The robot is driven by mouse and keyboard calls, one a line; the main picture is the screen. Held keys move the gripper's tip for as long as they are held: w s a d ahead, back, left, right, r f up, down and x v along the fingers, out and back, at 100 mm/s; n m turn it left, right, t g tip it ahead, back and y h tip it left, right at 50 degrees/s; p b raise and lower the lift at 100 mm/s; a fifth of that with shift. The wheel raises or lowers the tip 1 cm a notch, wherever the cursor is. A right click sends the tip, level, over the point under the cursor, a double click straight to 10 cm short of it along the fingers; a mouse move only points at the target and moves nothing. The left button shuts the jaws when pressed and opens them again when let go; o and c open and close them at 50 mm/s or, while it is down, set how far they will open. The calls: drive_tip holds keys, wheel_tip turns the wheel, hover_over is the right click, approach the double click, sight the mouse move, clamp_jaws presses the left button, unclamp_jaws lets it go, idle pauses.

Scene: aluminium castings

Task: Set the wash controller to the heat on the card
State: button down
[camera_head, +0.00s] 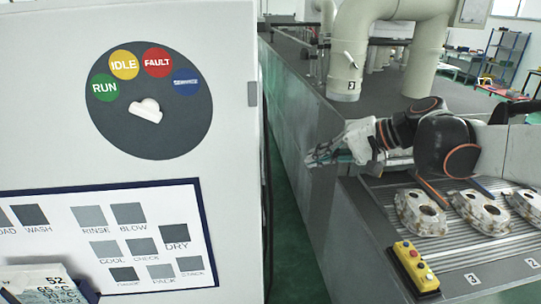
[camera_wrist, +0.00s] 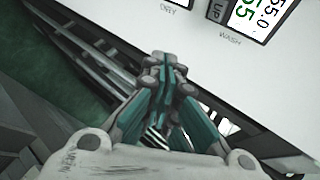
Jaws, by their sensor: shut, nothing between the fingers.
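My gripper (camera_head: 320,156) reaches in from the right in the head view, over the corner of a grey bench. In the wrist view my gripper (camera_wrist: 163,62) has its teal fingers shut together, with nothing between them. Beyond them is a pale panel, the wash controller (camera_wrist: 190,35), marked DRY and WASH. Its display (camera_wrist: 262,18) is cut by the frame edge; it shows 55.0 and larger green digits, partly cut off. A dark UP button (camera_wrist: 217,12) sits beside it. The fingertips look apart from the button. A card (camera_head: 52,284) at lower left shows 52 and other smeared figures, cut at the bottom.
A white cabinet (camera_head: 225,60) fills the left, with a status dial (camera_head: 145,120) and a labelled board (camera_head: 60,240). Several castings (camera_head: 421,213) lie on the ribbed bench (camera_head: 455,262) beside a yellow button box (camera_head: 415,266). A green-floored gap separates cabinet and bench.

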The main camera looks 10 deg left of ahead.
drive_tip(key=s+a, duration=0.2)
drive_tip(key=a, duration=0.6)
drive_tip(key=shift+s+a+p, duration=0.2)
drive_tip(key=shift+p, duration=0.15)
drive_tip(key=shift+a, duration=0.2)
idle(1.2)
drive_tip(key=shift+s+a, duration=0.15)
drive_tip(key=shift+a, duration=0.1)
drive_tip(key=shift+s+a, duration=0.1)
drive_tip(key=shift+a, duration=0.25)
idle(0.8)
drive_tip(key=shift+d, duration=0.1)
drive_tip(key=shift+w+d, duration=0.25)
drive_tip(key=shift+d, duration=0.4)
drive_tip(key=shift+w+d+b, duration=0.15)
drive_tip(key=shift+w+d, duration=0.1)
drive_tip(key=shift+d, duration=0.55)
drive_tip(key=shift+w+d+b, duration=0.15)
drive_tip(key=shift+w+d, duration=0.05)
drive_tip(key=shift+d, duration=0.65)
drive_tip(key=shift+w+d+b, duration=0.15)
drive_tip(key=shift+w+d, duration=0.1)
drive_tip(key=shift+d, duration=0.55)
